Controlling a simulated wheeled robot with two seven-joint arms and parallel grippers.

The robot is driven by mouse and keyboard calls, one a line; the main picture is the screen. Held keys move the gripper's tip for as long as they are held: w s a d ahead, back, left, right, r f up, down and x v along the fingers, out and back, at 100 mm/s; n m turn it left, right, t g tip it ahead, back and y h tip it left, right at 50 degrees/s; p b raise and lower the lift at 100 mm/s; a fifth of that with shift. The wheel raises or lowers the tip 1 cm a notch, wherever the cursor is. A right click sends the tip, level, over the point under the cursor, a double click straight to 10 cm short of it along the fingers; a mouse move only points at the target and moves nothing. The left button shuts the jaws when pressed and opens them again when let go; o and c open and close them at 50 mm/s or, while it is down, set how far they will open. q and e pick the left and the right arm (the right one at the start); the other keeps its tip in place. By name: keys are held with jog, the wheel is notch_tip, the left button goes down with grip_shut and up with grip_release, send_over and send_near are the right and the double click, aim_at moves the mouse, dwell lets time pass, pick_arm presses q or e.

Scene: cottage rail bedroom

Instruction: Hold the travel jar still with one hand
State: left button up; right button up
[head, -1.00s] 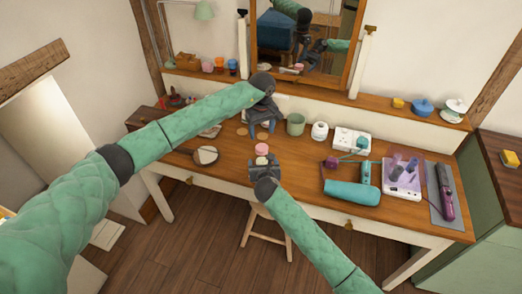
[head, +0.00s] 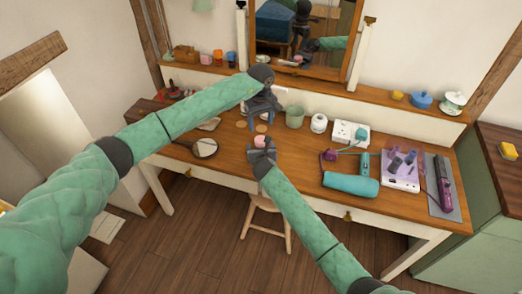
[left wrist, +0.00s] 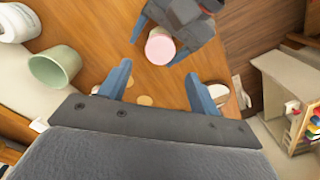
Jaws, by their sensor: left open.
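The travel jar appears to be the small jar with a pink lid (head: 260,141) near the front middle of the dressing table (head: 300,160). Its lid also shows in the left wrist view (left wrist: 160,47). My right gripper (head: 262,148) is at the jar, with its jaws on either side of it; I cannot tell whether they press on it. The jar's lower part is mostly hidden. My left gripper (head: 262,118) is open and empty behind the jar, pointing down. In the left wrist view, its two blue fingers (left wrist: 158,76) are apart, with the jar beyond them.
Two tan discs (head: 241,124) and a round hand mirror (head: 205,148) lie to the left. A green cup (head: 295,116), a white jar (head: 319,123), a socket box (head: 350,133) and a teal roll (head: 350,184) stand or lie to the right. The big mirror (head: 305,40) is behind.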

jog(key=shift+c, duration=0.5)
jog(key=c, duration=1.4)
pick_arm(q)
jog(key=shift+r, duration=0.15)
pick_arm(e)
grip_shut()
pick_arm(q)
notch_tip(320, 180, up, 4)
jog(key=w+a, duration=0.1)
jog(key=w, duration=0.1)
send_over(261, 139)
jog(key=f, duration=0.4)
jog(key=shift+s+a+f, duration=0.1)
jog(key=shift+a+f, duration=0.05)
jog(key=shift+a, duration=0.1)
jog(key=shift+d, duration=0.2)
jog(key=shift+f, duration=4)
